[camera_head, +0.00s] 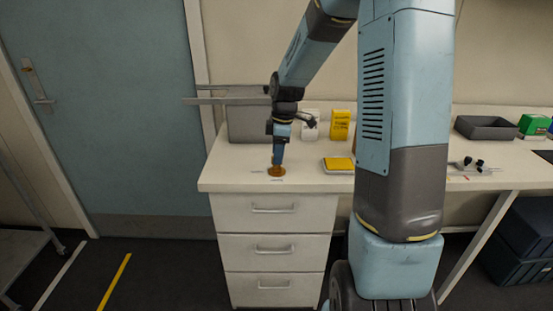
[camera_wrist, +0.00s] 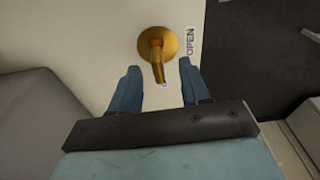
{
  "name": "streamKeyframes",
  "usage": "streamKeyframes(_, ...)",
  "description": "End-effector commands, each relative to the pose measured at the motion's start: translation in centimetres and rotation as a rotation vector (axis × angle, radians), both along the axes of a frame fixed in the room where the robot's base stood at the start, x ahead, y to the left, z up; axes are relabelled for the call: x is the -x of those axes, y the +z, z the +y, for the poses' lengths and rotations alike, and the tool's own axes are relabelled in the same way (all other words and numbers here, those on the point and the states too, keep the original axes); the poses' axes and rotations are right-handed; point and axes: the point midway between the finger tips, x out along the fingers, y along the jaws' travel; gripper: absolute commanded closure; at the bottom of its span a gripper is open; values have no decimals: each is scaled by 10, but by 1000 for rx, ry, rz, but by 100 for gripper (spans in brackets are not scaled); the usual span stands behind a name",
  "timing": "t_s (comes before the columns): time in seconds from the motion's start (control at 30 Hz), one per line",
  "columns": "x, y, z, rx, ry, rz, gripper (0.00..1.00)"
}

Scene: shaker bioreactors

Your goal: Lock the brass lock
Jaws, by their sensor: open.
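The brass lock (camera_wrist: 151,44) is a round brass disc with a short lever, set in a pale surface.
A grey box (camera_head: 249,124) stands behind the lock. A yellow-topped item (camera_head: 339,164) lies to its right, with a yellow container (camera_head: 340,124) behind. Drawers (camera_head: 274,210) are below the counter. A grey tray (camera_head: 485,128) is farther right.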

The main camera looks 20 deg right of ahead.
Motion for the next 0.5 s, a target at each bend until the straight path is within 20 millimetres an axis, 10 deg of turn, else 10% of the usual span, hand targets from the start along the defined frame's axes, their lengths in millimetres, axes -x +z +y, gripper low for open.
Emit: streamKeyframes(0.5, -1, 95, -11, 2, -1, -16, 54)
